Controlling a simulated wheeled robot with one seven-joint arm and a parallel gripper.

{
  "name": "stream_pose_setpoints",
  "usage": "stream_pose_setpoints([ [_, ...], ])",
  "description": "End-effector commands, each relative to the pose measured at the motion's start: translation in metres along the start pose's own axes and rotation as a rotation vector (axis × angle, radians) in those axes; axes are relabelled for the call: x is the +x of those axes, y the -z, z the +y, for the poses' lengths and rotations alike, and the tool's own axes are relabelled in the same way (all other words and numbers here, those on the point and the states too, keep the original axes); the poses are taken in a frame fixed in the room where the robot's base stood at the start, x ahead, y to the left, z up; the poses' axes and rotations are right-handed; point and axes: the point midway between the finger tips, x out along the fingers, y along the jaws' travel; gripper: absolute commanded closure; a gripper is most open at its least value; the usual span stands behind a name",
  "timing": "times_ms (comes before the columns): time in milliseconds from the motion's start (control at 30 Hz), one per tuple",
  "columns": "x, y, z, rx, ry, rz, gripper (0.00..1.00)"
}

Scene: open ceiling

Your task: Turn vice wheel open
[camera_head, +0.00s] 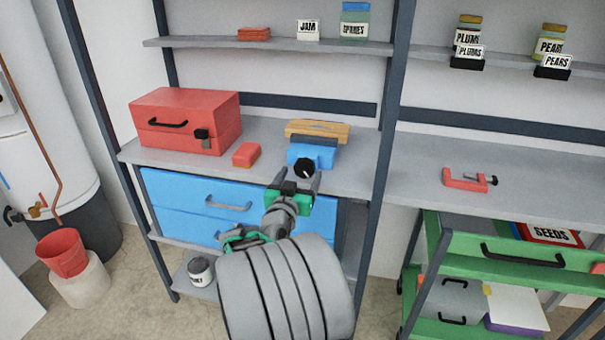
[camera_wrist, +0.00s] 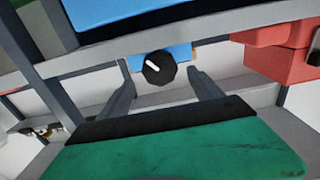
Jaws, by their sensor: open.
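The blue vice (camera_head: 313,154) sits on the grey shelf, with a wooden piece (camera_head: 318,130) held at its back. Its black round wheel (camera_head: 304,168) with a white mark faces me. In the wrist view the wheel (camera_wrist: 159,67) shows between my fingers and beyond their tips, in front of the blue vice body (camera_wrist: 178,52). My gripper (camera_head: 293,180) is open and empty, just in front of and slightly below the wheel. Its two fingers (camera_wrist: 160,80) are spread apart in the wrist view. I cannot tell whether they touch the wheel.
A red toolbox (camera_head: 187,121) and a small red block (camera_head: 246,154) stand left of the vice. Blue drawers (camera_head: 225,208) are below the shelf. A dark upright post (camera_head: 391,105) stands to the right. A red clamp (camera_head: 466,180) lies on the right-hand shelf.

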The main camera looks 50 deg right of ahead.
Motion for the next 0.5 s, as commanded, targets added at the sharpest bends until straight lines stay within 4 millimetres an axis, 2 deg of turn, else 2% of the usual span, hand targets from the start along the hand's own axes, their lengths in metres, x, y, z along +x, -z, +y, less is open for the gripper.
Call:
stream_pose_setpoints([
  [100, 0.022, 0.000, 0.001, 0.000, -0.003, -0.002, 0.25],
  [200, 0.033, -0.001, 0.000, -0.001, 0.000, -0.002, 0.25],
  [500, 0.037, -0.001, -0.001, 0.000, 0.003, -0.002, 0.26],
])
